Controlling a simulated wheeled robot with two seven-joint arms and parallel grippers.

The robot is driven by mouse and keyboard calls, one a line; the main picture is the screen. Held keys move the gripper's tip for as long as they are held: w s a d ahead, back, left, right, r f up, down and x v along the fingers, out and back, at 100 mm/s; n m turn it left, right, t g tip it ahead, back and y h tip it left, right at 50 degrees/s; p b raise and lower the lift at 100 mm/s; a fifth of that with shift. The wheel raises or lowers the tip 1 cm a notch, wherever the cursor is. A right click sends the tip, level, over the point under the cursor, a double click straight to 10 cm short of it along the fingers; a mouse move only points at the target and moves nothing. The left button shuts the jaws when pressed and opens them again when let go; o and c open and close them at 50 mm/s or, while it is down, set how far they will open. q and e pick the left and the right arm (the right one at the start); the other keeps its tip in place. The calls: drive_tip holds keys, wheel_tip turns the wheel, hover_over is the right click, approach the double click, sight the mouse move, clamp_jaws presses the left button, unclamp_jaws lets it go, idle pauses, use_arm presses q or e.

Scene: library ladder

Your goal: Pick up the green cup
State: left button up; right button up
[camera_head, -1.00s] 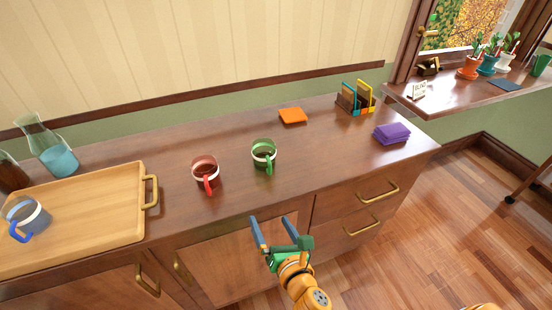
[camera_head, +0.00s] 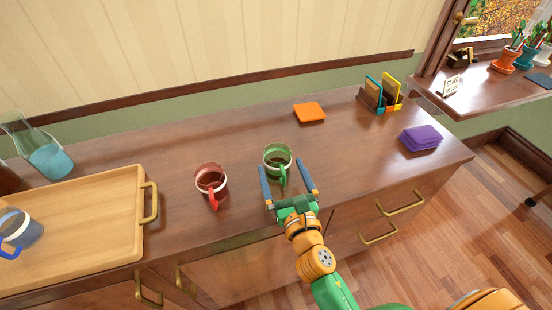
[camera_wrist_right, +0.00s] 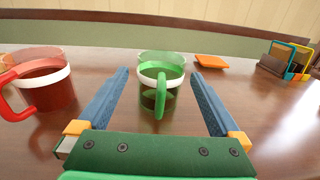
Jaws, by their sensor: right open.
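The green cup (camera_head: 277,160) stands upright on the wooden cabinet top, with a white band, dark liquid inside and its handle facing me. It also shows in the right wrist view (camera_wrist_right: 161,82), centred ahead between the fingers. My right gripper (camera_head: 287,178) is open and empty, with its blue fingers pointing at the cup from the front. The fingertips lie at either side of the cup's near part, with gaps on both sides; I cannot tell exactly how far they reach along it. My left gripper is not in view.
A red cup (camera_head: 211,184) stands close by on the left; it also shows in the wrist view (camera_wrist_right: 40,85). A wooden tray (camera_head: 95,247) with a blue-handled cup (camera_head: 20,232) is further left. An orange square (camera_head: 309,112), purple stack (camera_head: 420,138) and organizer (camera_head: 380,97) lie right and behind.

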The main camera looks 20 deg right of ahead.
sight(281, 166)
drive_tip(key=w, duration=0.4)
drive_tip(key=shift+d+r, duration=0.15)
drive_tip(key=shift+r, duration=0.25)
drive_tip(key=shift+w+f, duration=0.15)
drive_tip(key=shift+w, duration=0.1)
drive_tip(key=shift+s, duration=0.1)
drive_tip(key=c, duration=1.4)
